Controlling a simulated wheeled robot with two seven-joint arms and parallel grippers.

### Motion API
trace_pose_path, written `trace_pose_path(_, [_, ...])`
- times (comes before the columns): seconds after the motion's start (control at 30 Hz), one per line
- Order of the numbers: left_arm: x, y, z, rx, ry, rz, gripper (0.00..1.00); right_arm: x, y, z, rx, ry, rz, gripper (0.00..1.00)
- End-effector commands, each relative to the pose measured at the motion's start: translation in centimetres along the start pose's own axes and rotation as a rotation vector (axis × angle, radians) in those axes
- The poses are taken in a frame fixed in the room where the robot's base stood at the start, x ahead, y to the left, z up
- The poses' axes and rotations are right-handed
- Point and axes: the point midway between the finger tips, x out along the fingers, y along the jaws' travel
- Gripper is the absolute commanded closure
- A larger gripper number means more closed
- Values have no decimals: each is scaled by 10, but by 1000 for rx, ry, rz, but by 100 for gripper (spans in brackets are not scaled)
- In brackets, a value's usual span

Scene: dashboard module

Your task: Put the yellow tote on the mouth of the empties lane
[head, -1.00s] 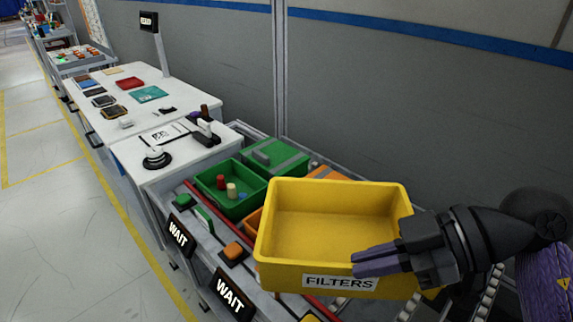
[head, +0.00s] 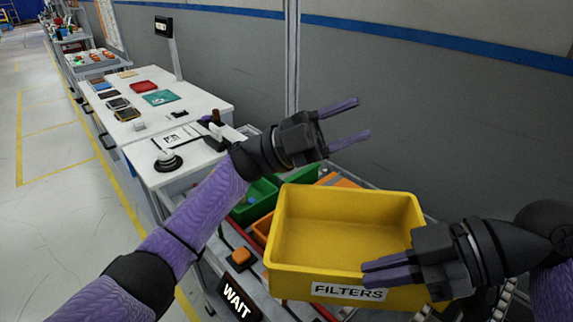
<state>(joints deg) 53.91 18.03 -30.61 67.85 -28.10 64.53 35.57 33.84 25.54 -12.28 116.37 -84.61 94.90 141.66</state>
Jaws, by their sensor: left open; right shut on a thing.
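The yellow tote (head: 345,205) is empty, with a white "FILTERS" label on its near side. It is at the centre right of the head view, over the rack of bins. My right gripper (head: 368,274) is shut on the tote's right near part. My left gripper (head: 360,118) is open and empty, above and behind the tote's far rim, with its fingers pointing right. I cannot pick out the mouth of the empties lane; the tote and my arms cover much of the rack.
Green bins (head: 252,208) and an orange bin (head: 262,230) sit left of the tote, partly hidden by my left arm. A "WAIT" sign (head: 237,299) and an orange button (head: 240,255) are at the rack's front. A post (head: 291,60) rises behind. A white workbench (head: 200,105) stands farther left.

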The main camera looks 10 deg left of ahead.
Motion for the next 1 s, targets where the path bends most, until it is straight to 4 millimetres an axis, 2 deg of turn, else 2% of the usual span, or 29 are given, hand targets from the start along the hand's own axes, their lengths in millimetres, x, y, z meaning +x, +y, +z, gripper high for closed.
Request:
trace_pose_path(0.03, [27,17,-23,65,66,270,53,0,0,0,-1,1,1,100])
trace_pose_path(0.07, [36,34,-35,99,91,473,53,0,0,0,-1,1,1,100])
trace_pose_path(0.1, [37,55,-45,139,92,736,53,0,0,0,-1,1,1,100])
trace_pose_path(0.13, [31,66,-49,165,71,922,53,0,0,0,-1,1,1,100])
trace_pose_path(0.2, [6,78,-51,211,-37,1308,53,0,0,0,-1,1,0,100])
trace_pose_path(0.3, [-34,65,-50,252,-267,1705,53,0,0,0,-1,1,1,100])
trace_pose_path(0.4, [-60,44,-53,269,-472,1924,53,0,0,0,-1,1,0,100])
trace_pose_path(0.5, [-73,34,-55,273,-572,2010,53,0,0,0,-1,1,0,100])
trace_pose_path(0.57, [-78,36,-53,272,-590,2025,53,0,0,0,-1,1,0,100])
trace_pose_path(0.9, [-117,98,-19,269,-585,2022,53,0,0,0,-1,1,1,100])
trace_pose_path(1.0, [-126,111,-12,270,-585,2021,53,0,0,0,-1,1,1,100])
